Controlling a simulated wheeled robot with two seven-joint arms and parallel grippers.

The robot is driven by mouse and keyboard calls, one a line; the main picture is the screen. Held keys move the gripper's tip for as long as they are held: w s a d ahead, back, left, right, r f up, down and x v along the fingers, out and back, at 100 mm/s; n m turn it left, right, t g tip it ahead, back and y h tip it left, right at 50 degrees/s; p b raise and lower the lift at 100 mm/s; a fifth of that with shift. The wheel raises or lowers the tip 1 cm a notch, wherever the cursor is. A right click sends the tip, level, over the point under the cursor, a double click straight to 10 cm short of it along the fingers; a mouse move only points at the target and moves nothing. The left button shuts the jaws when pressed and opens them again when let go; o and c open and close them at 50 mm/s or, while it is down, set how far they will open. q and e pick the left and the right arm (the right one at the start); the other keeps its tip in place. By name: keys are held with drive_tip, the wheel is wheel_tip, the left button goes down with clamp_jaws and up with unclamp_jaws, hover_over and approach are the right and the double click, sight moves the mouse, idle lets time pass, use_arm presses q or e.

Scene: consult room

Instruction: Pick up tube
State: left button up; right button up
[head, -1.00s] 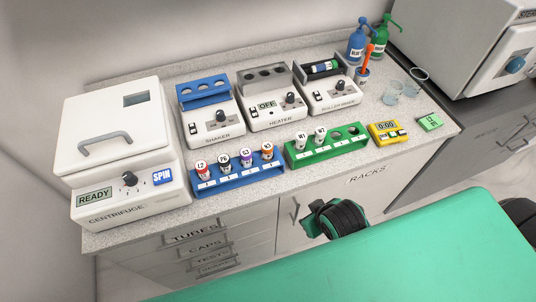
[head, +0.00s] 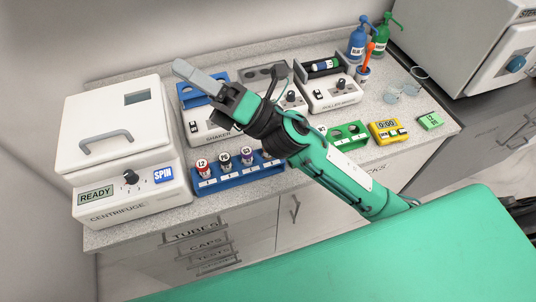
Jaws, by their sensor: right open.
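My right gripper (head: 203,84) reaches in from the lower right and hangs over the shaker, with one long grey finger showing clearly. It is open and I see nothing in it. Capped tubes stand upright in the blue rack (head: 240,180): a red-capped L2 tube (head: 202,168), a dark-capped tube (head: 225,162) and a purple-capped tube (head: 247,157). The rack's right end is partly behind my arm. My arm also hides the white-capped tubes' end of the green rack (head: 352,139). Another tube (head: 325,64) lies in the roller mixer (head: 333,92). My left gripper is out of view.
The centrifuge (head: 118,140) fills the counter's left end. The shaker (head: 203,124) and heater (head: 266,75) are partly covered by my arm. A yellow timer (head: 388,132), glassware (head: 392,94) and bottles (head: 357,42) stand at the right. The front counter strip is narrow.

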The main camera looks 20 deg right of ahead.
drive_tip(key=s+a+n+g, duration=0.5)
drive_tip(key=n+g, duration=0.7)
drive_tip(key=n, duration=0.2)
drive_tip(key=n+h, duration=1.5)
drive_tip(key=h, duration=0.7)
hover_over(268, 154)
drive_tip(key=w, duration=0.1)
wheel_tip(268, 154, down, 16)
wheel_tip(268, 154, down, 8)
drive_tip(key=p, duration=0.2)
drive_tip(key=shift+f+p, duration=0.1)
drive_tip(key=shift+p, duration=0.3)
drive_tip(key=f+p, duration=0.2)
drive_tip(key=f, duration=0.1)
drive_tip(key=f+p, duration=0.1)
drive_tip(key=shift+w+d+f, duration=0.15)
drive_tip(key=shift+w+d, duration=0.05)
drive_tip(key=shift+d, duration=0.05)
drive_tip(key=shift+f, duration=0.5)
clamp_jaws()
